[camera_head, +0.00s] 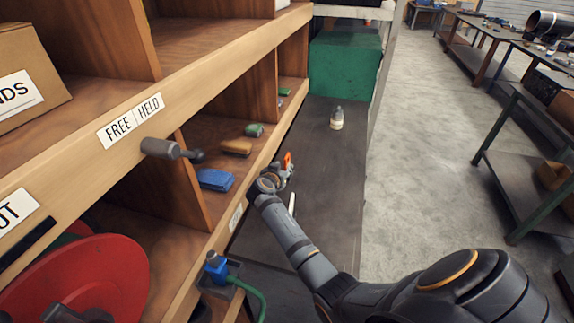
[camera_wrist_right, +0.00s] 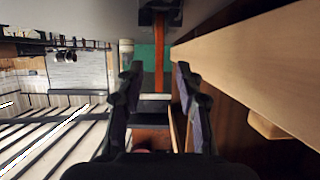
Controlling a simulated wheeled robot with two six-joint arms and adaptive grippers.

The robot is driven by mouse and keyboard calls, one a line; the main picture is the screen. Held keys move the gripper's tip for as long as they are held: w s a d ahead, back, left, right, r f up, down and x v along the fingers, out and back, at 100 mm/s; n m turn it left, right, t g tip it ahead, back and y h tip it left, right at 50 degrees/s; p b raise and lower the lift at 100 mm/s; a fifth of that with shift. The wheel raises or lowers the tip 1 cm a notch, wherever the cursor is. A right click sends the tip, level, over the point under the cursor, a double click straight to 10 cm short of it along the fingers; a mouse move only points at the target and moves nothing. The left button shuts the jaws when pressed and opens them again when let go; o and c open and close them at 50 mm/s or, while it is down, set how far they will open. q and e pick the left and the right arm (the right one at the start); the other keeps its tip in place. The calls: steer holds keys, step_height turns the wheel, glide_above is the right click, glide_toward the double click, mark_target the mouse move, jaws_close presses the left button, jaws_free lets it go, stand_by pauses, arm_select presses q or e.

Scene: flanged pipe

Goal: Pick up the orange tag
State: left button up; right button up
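The orange tag (camera_head: 287,160) is a small upright piece beside the shelf's front edge, at the tip of my right gripper (camera_head: 280,174) in the head view. In the right wrist view the tag (camera_wrist_right: 159,65) is a narrow orange strip between the two dark fingers, below a black piece at the top. The fingers stand apart, with gaps on both sides of the strip. Whether the tag lies between the pads or just beyond them is hard to tell. My left gripper is not clearly visible.
The wooden shelf (camera_head: 215,85) is close on the left, holding a blue block (camera_head: 215,179), a tan block (camera_head: 236,147) and a green piece (camera_head: 254,130). A grey lever (camera_head: 165,148) juts out. A bottle (camera_head: 337,118) stands on the dark surface (camera_head: 325,180).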

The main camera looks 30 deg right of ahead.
mark_target(285, 165)
steer(key=shift+w+d+p, duration=0.25)
steer(key=shift+d+p, duration=0.1)
steer(key=shift+p, duration=0.05)
steer(key=p+x, duration=0.1)
steer(key=x, duration=0.2)
steer(key=shift+w+d+f, duration=0.1)
steer(key=shift+d, duration=0.05)
steer(key=shift+w+d+f, duration=0.25)
steer(key=shift+d+f, duration=0.05)
steer(key=shift+s+a+r, duration=0.1)
steer(key=c, duration=0.3)
jaws_close()
